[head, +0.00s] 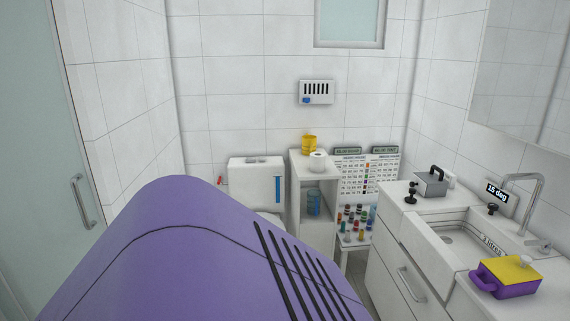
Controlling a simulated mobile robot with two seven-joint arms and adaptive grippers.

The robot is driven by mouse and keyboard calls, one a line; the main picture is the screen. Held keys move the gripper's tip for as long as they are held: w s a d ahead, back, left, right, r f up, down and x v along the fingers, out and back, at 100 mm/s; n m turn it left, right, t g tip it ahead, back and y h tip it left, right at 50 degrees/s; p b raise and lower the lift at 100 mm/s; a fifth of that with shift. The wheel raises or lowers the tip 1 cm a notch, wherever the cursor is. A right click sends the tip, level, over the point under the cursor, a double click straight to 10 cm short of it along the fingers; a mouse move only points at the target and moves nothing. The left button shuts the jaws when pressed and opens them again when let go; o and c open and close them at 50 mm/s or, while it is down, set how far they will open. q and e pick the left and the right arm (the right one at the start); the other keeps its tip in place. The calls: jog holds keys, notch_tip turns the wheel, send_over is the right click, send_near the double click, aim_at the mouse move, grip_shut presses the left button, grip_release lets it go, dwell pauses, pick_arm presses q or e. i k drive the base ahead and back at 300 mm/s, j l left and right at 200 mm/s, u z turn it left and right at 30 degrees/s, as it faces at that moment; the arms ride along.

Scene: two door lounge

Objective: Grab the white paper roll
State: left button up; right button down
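The white paper roll (318,162) sits on top of a narrow white shelf unit (299,180) against the back wall, near the middle of the head view. The dark hole of its core shows. A yellow cup-like object (309,143) stands just behind it, to the left. Neither of my grippers is in view, and nothing is touching the roll.
A large purple slotted surface (180,250) hides the lower left; I cannot tell if it is mine. A toilet (250,185) stands left of the shelf. A sink counter (407,215) with a purple-yellow pot (508,278) runs along the right. A door handle (83,202) is left.

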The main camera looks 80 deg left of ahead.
aim_at(317, 159)
jog(key=u, duration=2.4)
jog(key=z, duration=0.3)
jog(key=i+j+z, duration=0.85)
jog(key=i+j, duration=0.7)
jog(key=j, duration=0.15)
jog(key=z, duration=0.05)
